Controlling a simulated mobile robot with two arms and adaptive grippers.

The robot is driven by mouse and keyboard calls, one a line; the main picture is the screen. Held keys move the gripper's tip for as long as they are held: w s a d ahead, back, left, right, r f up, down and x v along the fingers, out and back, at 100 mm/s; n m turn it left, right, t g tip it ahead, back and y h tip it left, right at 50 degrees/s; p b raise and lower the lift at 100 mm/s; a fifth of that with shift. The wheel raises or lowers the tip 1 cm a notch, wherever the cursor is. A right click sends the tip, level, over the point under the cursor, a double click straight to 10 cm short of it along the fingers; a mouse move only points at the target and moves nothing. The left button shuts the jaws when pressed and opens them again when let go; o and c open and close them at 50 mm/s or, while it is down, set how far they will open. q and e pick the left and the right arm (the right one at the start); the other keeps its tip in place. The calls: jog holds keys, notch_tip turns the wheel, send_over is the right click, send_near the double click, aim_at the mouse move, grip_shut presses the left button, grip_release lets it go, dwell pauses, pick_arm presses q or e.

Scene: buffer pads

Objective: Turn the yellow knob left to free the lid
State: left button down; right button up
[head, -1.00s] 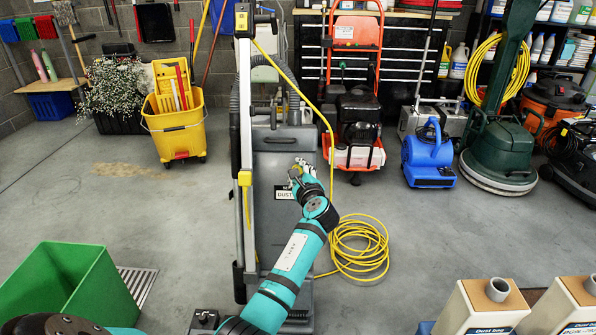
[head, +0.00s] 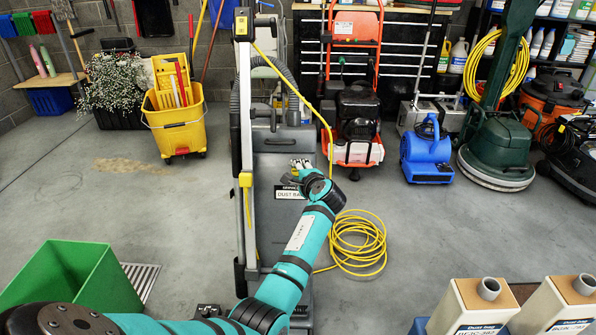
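The tall grey upright floor machine stands at centre, with a flat dark grey lid (head: 270,225) facing me and a "DUST BAG" label on it. The small yellow knob (head: 296,168) shows just above the label and is partly covered by my fingers. My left gripper (head: 297,170) is at the knob, its fingers pointing left and away from me. It is too small to tell whether the fingers are closed on the knob. The lid looks flat against the machine. My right gripper is not in view.
A coiled yellow cord (head: 358,243) lies right of the machine. A green bin (head: 75,280) stands at lower left, dust bag boxes (head: 475,312) at lower right. A yellow bucket (head: 177,125) and a blue blower (head: 427,155) stand farther back.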

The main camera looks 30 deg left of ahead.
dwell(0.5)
pick_arm(q)
jog(key=c, duration=1)
grip_release()
jog(key=shift+o, duration=0.2)
jog(key=v, duration=1.2)
